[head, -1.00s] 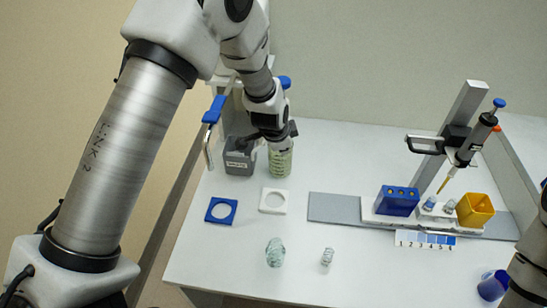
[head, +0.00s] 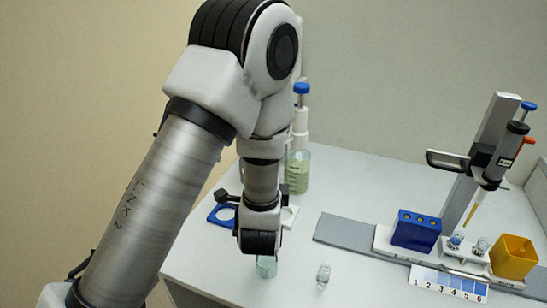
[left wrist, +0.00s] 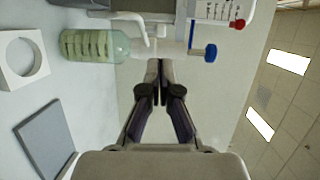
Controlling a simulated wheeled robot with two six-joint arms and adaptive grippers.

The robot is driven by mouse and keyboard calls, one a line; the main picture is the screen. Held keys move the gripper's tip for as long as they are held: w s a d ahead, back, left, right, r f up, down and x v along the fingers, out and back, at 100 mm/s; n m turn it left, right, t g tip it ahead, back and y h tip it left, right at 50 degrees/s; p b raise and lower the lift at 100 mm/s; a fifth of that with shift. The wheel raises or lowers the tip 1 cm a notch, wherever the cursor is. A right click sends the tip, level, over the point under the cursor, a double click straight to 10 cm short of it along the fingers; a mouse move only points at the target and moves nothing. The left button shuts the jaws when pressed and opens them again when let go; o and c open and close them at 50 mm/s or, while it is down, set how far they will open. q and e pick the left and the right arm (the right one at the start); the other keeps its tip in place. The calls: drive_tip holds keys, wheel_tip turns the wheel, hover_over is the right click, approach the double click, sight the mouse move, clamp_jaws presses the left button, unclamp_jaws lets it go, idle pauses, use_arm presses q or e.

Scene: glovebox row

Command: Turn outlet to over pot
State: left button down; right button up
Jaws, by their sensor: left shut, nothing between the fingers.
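A bottle of pale green liquid (head: 299,178) stands at the back of the bench. Its white dispenser (head: 301,120) has a blue top. In the left wrist view the bottle (left wrist: 92,45) lies sideways, with the white outlet (left wrist: 140,38) near its neck. I cannot tell exactly which way the outlet points. My left gripper (left wrist: 155,68) is shut and empty, fingers towards the dispenser and apparently short of it. In the head view the wrist mostly hides its fingers. A greenish glass pot (head: 266,267) shows partly below the wrist. My right gripper is out of view.
A blue ring holder (head: 220,214) and a white ring holder (head: 290,214) lie near the arm. A small glass vial (head: 323,275) stands at the front. A pipette stand (head: 490,150), blue rack (head: 415,231) and yellow bin (head: 514,257) stand at the right.

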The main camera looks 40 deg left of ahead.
use_arm(q)
drive_tip(key=p+x, duration=0.1)
drive_tip(key=x, duration=0.9)
drive_tip(key=shift+a, duration=0.15)
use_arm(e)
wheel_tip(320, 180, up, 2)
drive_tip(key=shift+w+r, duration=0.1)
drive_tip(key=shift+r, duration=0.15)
use_arm(q)
drive_tip(key=shift+r+p, duration=0.2)
drive_tip(key=shift+p, duration=0.2)
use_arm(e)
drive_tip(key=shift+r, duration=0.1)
use_arm(q)
drive_tip(key=a+p, duration=0.1)
drive_tip(key=a, duration=0.1)
drive_tip(key=w+a+p, duration=0.1)
drive_tip(key=a+p, duration=0.1)
drive_tip(key=a, duration=0.1)
drive_tip(key=shift+w+a, duration=0.1)
drive_tip(key=shift+w, duration=0.05)
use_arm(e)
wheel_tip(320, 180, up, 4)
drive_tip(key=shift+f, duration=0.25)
